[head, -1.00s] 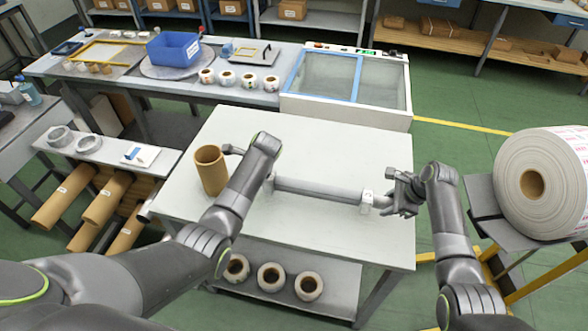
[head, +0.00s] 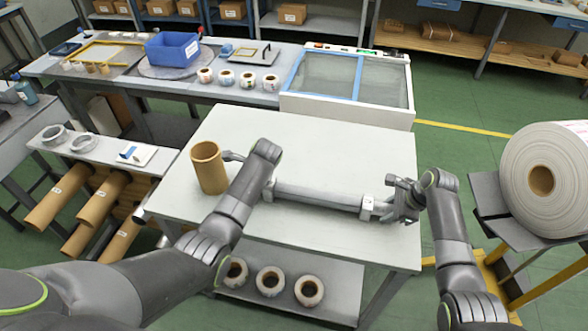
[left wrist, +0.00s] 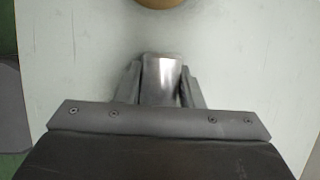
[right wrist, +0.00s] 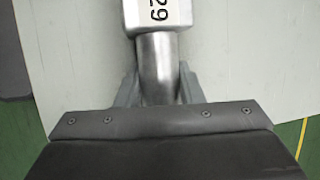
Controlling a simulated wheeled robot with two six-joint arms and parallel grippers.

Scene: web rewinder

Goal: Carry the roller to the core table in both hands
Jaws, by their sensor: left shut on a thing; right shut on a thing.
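The grey metal roller (head: 318,195) lies level across the white table (head: 330,145) in the head view; I cannot tell whether it touches the top. My right gripper (head: 396,205) is shut on its right end, beside a block marked 29 (right wrist: 158,12) in the right wrist view. My left gripper (left wrist: 160,88) is shut on its left end; the left wrist view shows the bare metal end between the fingers. In the head view my left wrist hides that grip. A brown core (head: 209,168) stands upright on the table, just past the left end.
A large white roll (head: 570,170) sits on a stand at the right. A bench with a blue bin (head: 172,49) and a glass-topped box (head: 385,82) stand behind the table. A rack of brown tubes (head: 85,208) is at left. Several small rolls (head: 270,281) sit on the shelf below.

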